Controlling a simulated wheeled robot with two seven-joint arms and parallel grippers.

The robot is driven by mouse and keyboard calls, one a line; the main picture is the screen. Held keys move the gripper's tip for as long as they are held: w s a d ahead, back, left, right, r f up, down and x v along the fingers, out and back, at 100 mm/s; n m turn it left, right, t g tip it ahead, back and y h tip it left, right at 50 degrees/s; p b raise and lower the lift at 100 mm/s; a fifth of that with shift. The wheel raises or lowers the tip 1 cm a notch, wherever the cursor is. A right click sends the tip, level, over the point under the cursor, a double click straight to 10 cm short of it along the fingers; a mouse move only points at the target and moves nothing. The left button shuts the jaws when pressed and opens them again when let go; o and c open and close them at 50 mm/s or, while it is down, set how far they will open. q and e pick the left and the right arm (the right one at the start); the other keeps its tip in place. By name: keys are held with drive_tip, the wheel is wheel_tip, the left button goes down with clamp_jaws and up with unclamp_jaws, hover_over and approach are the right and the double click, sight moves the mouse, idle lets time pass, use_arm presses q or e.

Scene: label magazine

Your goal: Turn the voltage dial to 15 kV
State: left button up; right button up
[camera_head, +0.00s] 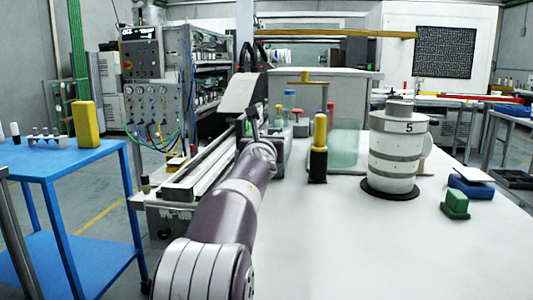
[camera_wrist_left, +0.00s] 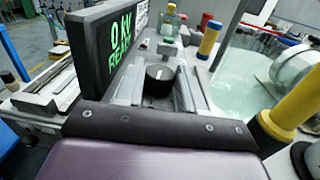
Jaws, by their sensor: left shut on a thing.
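The voltage dial (camera_wrist_left: 160,76) is a black round knob with a small light mark on its top, in the left wrist view. The dark display (camera_wrist_left: 108,42) beside it reads "0 kV" and "READY" in green. My left gripper (camera_wrist_left: 158,90) has its grey fingers on either side of the dial and is shut on it. In the head view my left arm reaches forward to the bench's far part, and its wrist hides the dial. The scale around the dial cannot be read. My right gripper is in neither view.
A yellow-and-black post (camera_head: 318,148) stands right of my left arm, near a glass plate (camera_head: 347,150). A banded cylinder marked 5 (camera_head: 393,155) and a green block (camera_head: 455,204) are farther right. Small bottles (camera_head: 289,100) stand behind. The front of the white bench (camera_head: 400,255) is clear.

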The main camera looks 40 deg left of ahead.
use_arm(q)
drive_tip(key=shift+f, duration=0.15)
drive_tip(key=o, duration=1)
drive_tip(key=shift+w+a, duration=0.1)
drive_tip(key=b+v, duration=0.2)
drive_tip(key=v, duration=1)
drive_tip(key=shift+s, duration=0.4)
